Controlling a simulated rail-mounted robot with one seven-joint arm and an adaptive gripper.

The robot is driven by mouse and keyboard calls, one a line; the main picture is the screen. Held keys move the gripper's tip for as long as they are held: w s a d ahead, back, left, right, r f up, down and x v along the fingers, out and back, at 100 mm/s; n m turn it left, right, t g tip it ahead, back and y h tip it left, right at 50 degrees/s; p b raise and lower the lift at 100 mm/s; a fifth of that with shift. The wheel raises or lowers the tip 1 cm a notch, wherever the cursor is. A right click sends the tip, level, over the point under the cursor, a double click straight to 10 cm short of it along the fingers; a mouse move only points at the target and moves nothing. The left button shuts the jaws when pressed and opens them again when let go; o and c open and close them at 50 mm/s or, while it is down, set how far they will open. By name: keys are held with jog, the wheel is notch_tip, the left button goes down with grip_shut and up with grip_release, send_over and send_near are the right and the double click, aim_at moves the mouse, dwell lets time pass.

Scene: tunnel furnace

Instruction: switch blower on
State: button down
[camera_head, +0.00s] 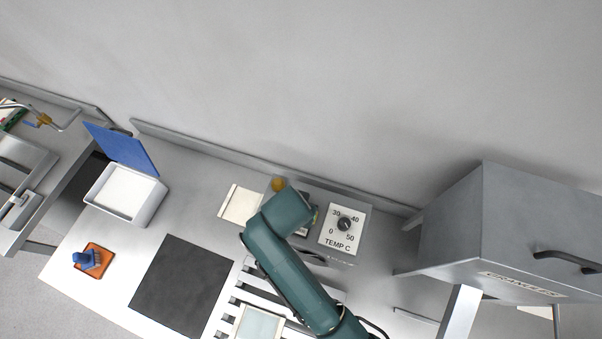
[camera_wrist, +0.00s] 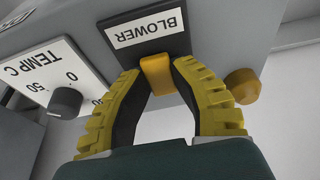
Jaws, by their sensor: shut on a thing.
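The blower switch (camera_wrist: 158,78) is an orange-yellow lever on the front of a grey control box, beside the black-framed BLOWER label (camera_wrist: 147,29), which appears upside down in the wrist view. My gripper (camera_wrist: 156,70) has its two yellow-and-black fingers on either side of this lever, shut on it at the fingertips. Whether the lever is in its on or off position cannot be told. In the head view my teal arm covers the lever and most of the gripper; the grey control box (camera_head: 365,214) shows beside it.
The TEMP C dial (camera_head: 344,224) is close beside the gripper; its black knob (camera_wrist: 65,102) also shows in the wrist view. A round orange knob (camera_wrist: 243,86) sits on the other side. A grey furnace housing (camera_head: 520,235) stands at right. The bench at left has an open blue-lidded box (camera_head: 152,205).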

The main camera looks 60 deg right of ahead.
jog(key=y+p, duration=0.1)
jog(key=p, duration=0.1)
jog(key=shift+d+r+g+y+p, duration=0.25)
jog(key=shift+r+g+y+p, duration=0.05)
jog(key=shift+r+y+p, duration=0.1)
jog(key=shift+f+y+p, duration=0.15)
jog(key=shift+y+p, duration=0.25)
jog(key=shift+y, duration=0.1)
jog(key=shift+f+y, duration=0.3)
jog(key=shift+f, duration=0.05)
jog(key=c, duration=0.8)
grip_release()
jog(key=shift+c, duration=0.2)
jog(key=shift+r, duration=0.1)
notch_tip(320, 180, up, 12)
